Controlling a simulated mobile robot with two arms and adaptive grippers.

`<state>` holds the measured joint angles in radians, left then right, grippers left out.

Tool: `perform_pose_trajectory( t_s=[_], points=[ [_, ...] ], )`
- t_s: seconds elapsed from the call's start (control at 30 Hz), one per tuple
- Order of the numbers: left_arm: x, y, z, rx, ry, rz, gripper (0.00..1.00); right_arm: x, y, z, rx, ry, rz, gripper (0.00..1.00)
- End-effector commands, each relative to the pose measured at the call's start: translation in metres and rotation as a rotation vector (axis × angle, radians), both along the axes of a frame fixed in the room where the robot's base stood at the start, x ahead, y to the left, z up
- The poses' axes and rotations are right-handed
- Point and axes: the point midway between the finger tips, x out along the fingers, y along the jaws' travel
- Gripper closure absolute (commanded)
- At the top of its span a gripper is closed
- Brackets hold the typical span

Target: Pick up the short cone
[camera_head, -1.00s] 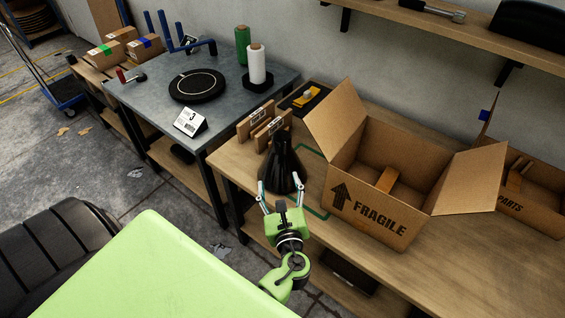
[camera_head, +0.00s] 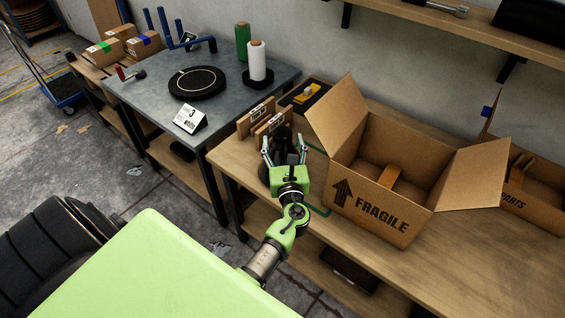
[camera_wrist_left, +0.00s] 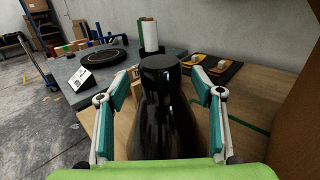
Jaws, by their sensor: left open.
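The black cone (camera_wrist_left: 162,105) stands upright on the wooden bench (camera_head: 450,247), its flat top facing up in the left wrist view. In the head view my left gripper (camera_head: 284,148) covers most of the cone, and only dark parts of it (camera_head: 264,173) show. My left gripper is open, with a teal-padded finger on each side of the cone in the wrist view (camera_wrist_left: 157,80). The cone's lower part is hidden by the gripper's green body. My right gripper is not in view.
An open cardboard box (camera_head: 375,215) marked FRAGILE stands close on the right. Small wooden blocks (camera_head: 262,118) and a black-and-yellow item (camera_head: 307,93) lie behind the cone. A grey table (camera_head: 228,88) with spools and a black disc stands at left.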

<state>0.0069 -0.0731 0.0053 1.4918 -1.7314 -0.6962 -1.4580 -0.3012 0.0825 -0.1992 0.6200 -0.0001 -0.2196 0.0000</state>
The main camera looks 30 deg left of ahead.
Motion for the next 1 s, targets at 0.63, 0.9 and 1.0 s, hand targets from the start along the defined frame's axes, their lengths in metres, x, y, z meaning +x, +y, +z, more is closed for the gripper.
perform_pose_trajectory(
  t_s=[0.63,0.9,1.0],
  points=[
    [0.022,0.017,-0.001,-0.001,0.001,0.0,0.84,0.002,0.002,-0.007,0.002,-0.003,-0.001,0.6],
    [0.022,0.017,0.0,0.001,-0.002,0.0,1.0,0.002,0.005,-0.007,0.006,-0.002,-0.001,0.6],
    [0.022,0.017,0.001,-0.001,-0.002,0.0,1.0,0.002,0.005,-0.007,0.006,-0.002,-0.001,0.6]
  ],
)
